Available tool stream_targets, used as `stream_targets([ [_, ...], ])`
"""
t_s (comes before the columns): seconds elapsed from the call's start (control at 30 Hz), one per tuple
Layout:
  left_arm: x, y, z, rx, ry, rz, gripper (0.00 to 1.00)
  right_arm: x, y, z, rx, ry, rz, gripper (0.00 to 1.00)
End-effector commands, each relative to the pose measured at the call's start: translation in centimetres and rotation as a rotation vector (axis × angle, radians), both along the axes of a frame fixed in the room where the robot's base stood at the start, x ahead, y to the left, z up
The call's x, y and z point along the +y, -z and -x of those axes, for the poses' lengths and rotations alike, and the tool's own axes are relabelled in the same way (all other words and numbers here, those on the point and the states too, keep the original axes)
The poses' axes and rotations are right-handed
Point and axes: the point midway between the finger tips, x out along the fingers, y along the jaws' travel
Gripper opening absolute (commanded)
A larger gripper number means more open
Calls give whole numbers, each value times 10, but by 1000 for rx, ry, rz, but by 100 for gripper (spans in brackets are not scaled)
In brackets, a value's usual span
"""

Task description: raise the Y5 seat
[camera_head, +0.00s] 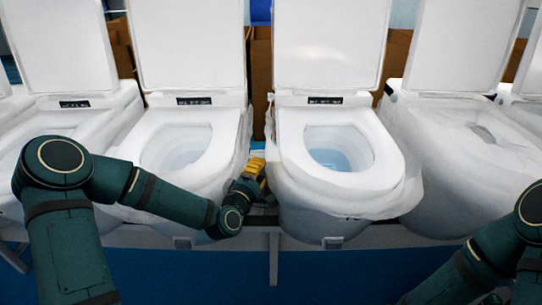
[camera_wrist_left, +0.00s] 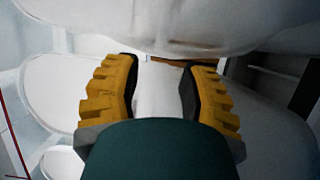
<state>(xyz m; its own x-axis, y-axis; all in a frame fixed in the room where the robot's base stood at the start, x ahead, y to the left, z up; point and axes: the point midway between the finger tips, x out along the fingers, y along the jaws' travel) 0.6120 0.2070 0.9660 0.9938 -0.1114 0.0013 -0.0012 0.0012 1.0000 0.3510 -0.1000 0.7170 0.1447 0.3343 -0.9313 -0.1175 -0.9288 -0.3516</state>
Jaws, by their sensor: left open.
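White toilets stand side by side in the head view with their lids up; which one is Y5 cannot be read. The centre-right toilet (camera_head: 290,165) has its white seat (camera_head: 380,158) lying flat around the bowl opening. My left gripper (camera_head: 257,165), with yellow fingers, is low in the gap to the left of this toilet, beside its seat edge. In the left wrist view my left gripper (camera_wrist_left: 160,68) has its fingers apart, with white surfaces between and beyond them; contact cannot be told. My right arm shows at the lower right, its gripper out of view.
The neighbouring left toilet (camera_head: 215,135) closely borders the gap around my left gripper. Another toilet (camera_head: 455,125) stands to the right. Raised lids (camera_head: 327,45) rise behind the bowls. Brown cartons (camera_head: 260,75) are at the back. Blue floor (camera_head: 190,275) is open in front.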

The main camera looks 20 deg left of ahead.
Motion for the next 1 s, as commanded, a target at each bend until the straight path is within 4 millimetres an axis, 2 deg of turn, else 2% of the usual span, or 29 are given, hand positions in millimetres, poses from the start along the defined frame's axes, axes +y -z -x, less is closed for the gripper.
stream_targets([
  [0.2, -6, 1, -43, -2, 1, 0, 41, 0, 5, -1, -3, 1, 0, 47],
  [0.4, -9, 1, -71, 0, 0, 0, 41, 0, 8, -2, -4, 0, 1, 47],
  [0.6, -10, 0, -83, 1, 1, 0, 41, 0, 9, -2, -5, 1, 1, 47],
  [0.9, -10, 0, -84, 2, 1, -1, 41, 0, 9, -2, -5, 1, 1, 47],
  [0.97, -10, 0, -84, 2, 1, -1, 20, 0, 9, -2, -5, 1, 1, 47],
  [1.0, -10, 0, -84, 2, 1, -1, 6, 0, 9, -2, -5, 1, 1, 47],
])
